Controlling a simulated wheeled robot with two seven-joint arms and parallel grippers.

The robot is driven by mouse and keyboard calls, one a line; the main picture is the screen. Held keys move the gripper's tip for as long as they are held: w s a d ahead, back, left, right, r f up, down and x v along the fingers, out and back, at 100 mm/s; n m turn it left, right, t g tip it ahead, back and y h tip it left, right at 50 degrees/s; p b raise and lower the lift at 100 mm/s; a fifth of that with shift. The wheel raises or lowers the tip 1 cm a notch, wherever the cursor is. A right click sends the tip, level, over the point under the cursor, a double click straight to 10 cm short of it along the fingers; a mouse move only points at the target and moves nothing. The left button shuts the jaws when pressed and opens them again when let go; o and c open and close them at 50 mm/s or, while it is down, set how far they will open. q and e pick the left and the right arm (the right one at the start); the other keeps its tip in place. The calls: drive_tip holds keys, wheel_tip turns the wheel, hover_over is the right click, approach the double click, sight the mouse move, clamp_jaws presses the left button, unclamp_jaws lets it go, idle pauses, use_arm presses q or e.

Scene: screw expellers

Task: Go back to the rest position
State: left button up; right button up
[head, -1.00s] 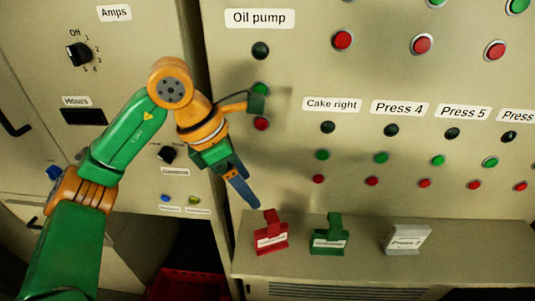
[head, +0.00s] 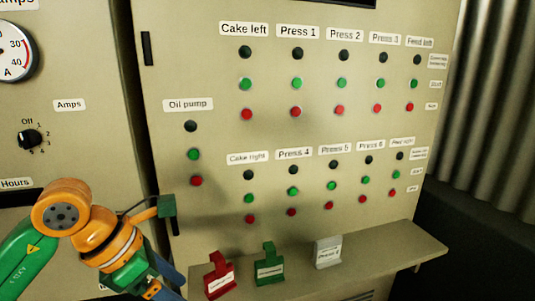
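My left arm comes in at the lower left of the head view, green and orange. Its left gripper (head: 165,284) hangs low in front of the cabinet, left of the shelf, with its blue-grey fingers pointing down and partly cut off by the bottom edge. I cannot tell whether it is open or shut. It appears apart from the panel buttons. My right gripper is not in view. The control panel (head: 330,135) stands ahead, with labelled rows of black, green and red buttons.
A shelf (head: 400,250) juts out below the panel. On it stand a red tag holder (head: 219,277), a green tag holder (head: 269,265) and a white tag (head: 327,253). An ammeter (head: 12,52) and a rotary switch (head: 30,139) are on the left cabinet. Dark corrugated wall stands at right.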

use_arm(q)
drive_tip(key=s+d+r+m+g+h, duration=0.1)
drive_tip(key=s+d+g+h, duration=0.1)
drive_tip(key=d+h, duration=0.75)
drive_tip(key=d+r+n+t+h, duration=0.2)
drive_tip(key=d+r+n+h, duration=0.5)
drive_tip(key=r, duration=0.3)
drive_tip(key=w+a+f+n+t+y, duration=0.2)
drive_tip(key=w+a+n+t+y, duration=0.25)
drive_tip(key=n+t, duration=0.6)
drive_tip(key=w+a+f+n+t+y, duration=0.2)
drive_tip(key=w+a+n+t+y, duration=0.35)
drive_tip(key=n, duration=0.75)
drive_tip(key=s+a+f+n+g+y, duration=0.1)
drive_tip(key=a+f+n+y, duration=0.35)
drive_tip(key=f, duration=0.35)
drive_tip(key=a+f+n+g+y, duration=0.1)
drive_tip(key=a+f+n+y, duration=0.3)
drive_tip(key=f+n+y, duration=0.25)
drive_tip(key=s+f+n+g, duration=0.4)
drive_tip(key=s+f+g, duration=0.9)
drive_tip(key=s+f, duration=0.85)
wheel_tip(320, 180, down, 16)
drive_tip(key=s+g, duration=0.2)
drive_tip(key=s+a+f, duration=0.3)
drive_tip(key=s+f, duration=0.7)
drive_tip(key=s, duration=0.2)
drive_tip(key=shift+s+f+g, duration=0.25)
drive_tip(key=shift+s+g, duration=0.05)
drive_tip(key=shift+g, duration=0.1)
